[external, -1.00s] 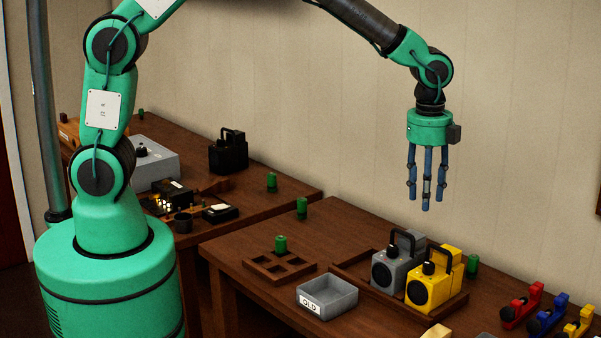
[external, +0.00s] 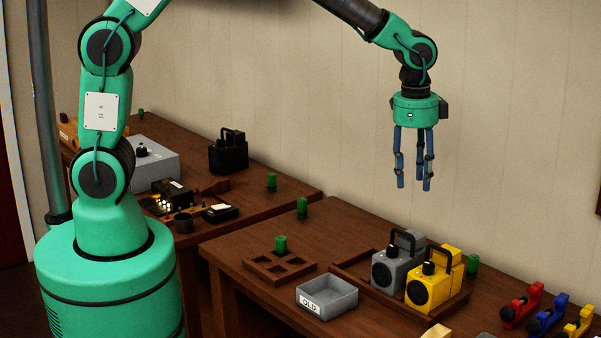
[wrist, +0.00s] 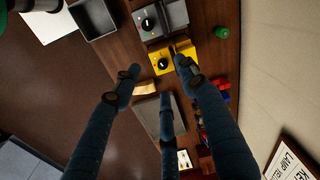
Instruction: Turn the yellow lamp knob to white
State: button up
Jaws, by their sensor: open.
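The yellow lamp (external: 421,294) stands in a wooden tray on the near table, with a black handle and a dark round front. Its black knob (external: 428,268) sits on top. In the wrist view the yellow lamp (wrist: 187,68) is near the top centre, and its round black knob (wrist: 163,64) shows from above. My gripper (external: 412,183) is open and empty, high above the table, its blue fingers pointing down, clear of the lamp. In the wrist view one finger partly covers the lamp's right side. The knob's setting is too small to read.
A grey lamp (external: 384,277) stands close left of the yellow one. A grey bin (external: 343,302) marked OLD is farther left. A green cylinder (external: 473,263) stands behind right; red (external: 521,307), blue and yellow pieces lie right.

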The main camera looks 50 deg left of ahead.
jog(key=s+a+r+n, duration=0.1)
jog(key=a+r+n, duration=0.2)
jog(key=n, duration=0.8)
jog(key=a+r+n+b, duration=0.1)
jog(key=a+r+n, duration=0.2)
jog(key=n, duration=0.9)
jog(key=a, duration=0.3)
jog(key=shift+s+r+n+t, duration=0.25)
jog(key=shift+s+n+t, duration=0.05)
jog(key=shift+s+t, duration=0.1)
jog(key=shift+a, duration=0.15)
jog(key=shift+c, duration=0.3)
jog(key=shift+c, duration=1.1)
jog(key=d+f+m+p, duration=0.1)
jog(key=d+f+m, duration=0.5)
jog(key=d+m, duration=0.2)
jog(key=w+d+f+m+g+p, duration=0.1)
jog(key=d+f+m+p, duration=0.1)
jog(key=d+f+m, duration=0.3)
jog(key=d+m, duration=0.3)
jog(key=m, duration=0.1)
jog(key=shift+w+f+m, duration=0.2)
jog(key=shift+f+m, duration=0.1)
jog(key=shift+f, duration=0.1)
